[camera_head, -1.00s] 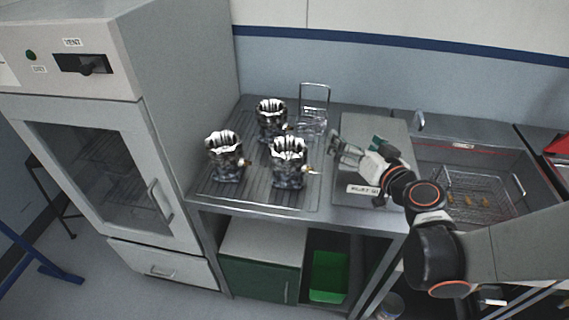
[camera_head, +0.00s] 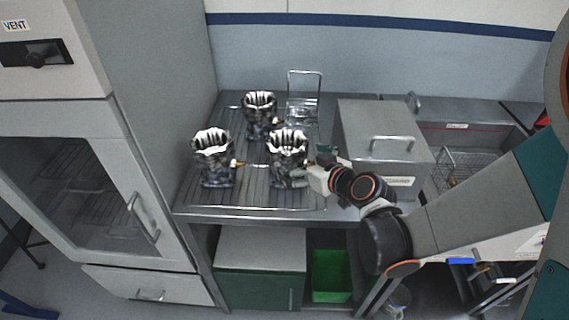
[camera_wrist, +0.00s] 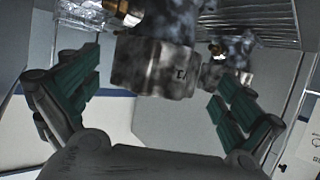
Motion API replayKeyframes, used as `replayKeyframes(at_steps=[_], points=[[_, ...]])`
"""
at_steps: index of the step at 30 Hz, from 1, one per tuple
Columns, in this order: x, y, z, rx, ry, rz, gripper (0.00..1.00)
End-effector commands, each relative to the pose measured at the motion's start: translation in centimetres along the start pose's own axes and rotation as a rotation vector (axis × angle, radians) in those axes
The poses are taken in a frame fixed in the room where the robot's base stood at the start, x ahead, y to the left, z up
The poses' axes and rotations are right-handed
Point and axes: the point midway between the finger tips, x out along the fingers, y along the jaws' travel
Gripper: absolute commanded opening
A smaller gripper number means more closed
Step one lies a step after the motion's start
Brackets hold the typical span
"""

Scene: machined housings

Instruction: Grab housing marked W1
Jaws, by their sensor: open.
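Three mottled grey metal housings with fluted, flared tops stand on the ribbed drain rack: one at front right (camera_head: 288,158), one at front left (camera_head: 213,158) and one at the back (camera_head: 260,115). My gripper (camera_head: 308,174) is at the right side of the front right housing, partly hidden against it. In the wrist view my open gripper (camera_wrist: 160,85) has a finger on each side of a housing (camera_wrist: 153,66), which looks inverted there. A small dark mark shows on its band, but I cannot read it surely. Contact cannot be told.
A steel box with a handle (camera_head: 385,150) stands right of the rack, close to my arm. A wire stand (camera_head: 304,98) is behind the housings. A sink with a wire basket (camera_head: 455,165) lies further right. The vented cabinet (camera_head: 75,170) stands at the left.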

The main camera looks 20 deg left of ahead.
Motion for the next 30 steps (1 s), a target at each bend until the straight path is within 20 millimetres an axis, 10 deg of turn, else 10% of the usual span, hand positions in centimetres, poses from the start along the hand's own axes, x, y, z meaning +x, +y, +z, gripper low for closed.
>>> replayKeyframes(at_steps=[27, 30], points=[[7.3, 0.2, -0.7, 0.0, -0.001, 0.001, 1.0], [7.3, 0.2, -0.7, 0.0, -0.001, 0.001, 0.77]])
